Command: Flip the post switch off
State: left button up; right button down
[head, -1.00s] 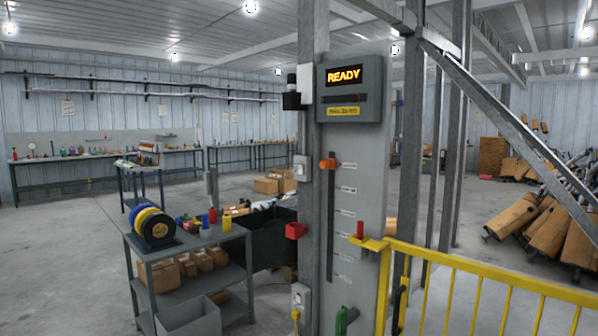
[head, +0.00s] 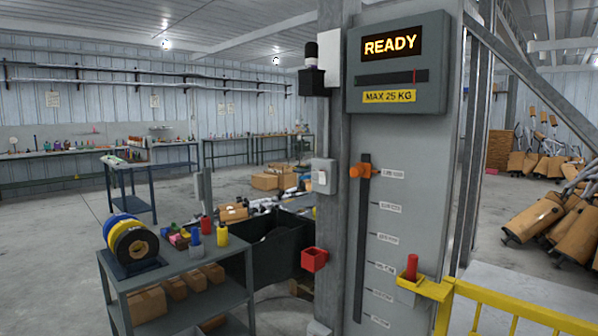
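A grey switch box with a white rocker (head: 322,178) is mounted on the grey steel post (head: 334,225), left of the tall grey panel. It looks like the post switch; whether it is on or off is too small to tell. A second grey box (head: 318,328) shows partly at the bottom edge, low on the same post. Neither of my grippers is in the head view.
The grey panel (head: 410,150) has a READY display (head: 390,44) and an orange slider knob (head: 362,170). A yellow railing (head: 520,310) crosses the lower right. A cart (head: 190,270) with spools stands at lower left. Open floor lies beyond it.

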aim_at(323, 174)
jog(key=i+j+u, duration=0.1)
jog(key=i, duration=0.75)
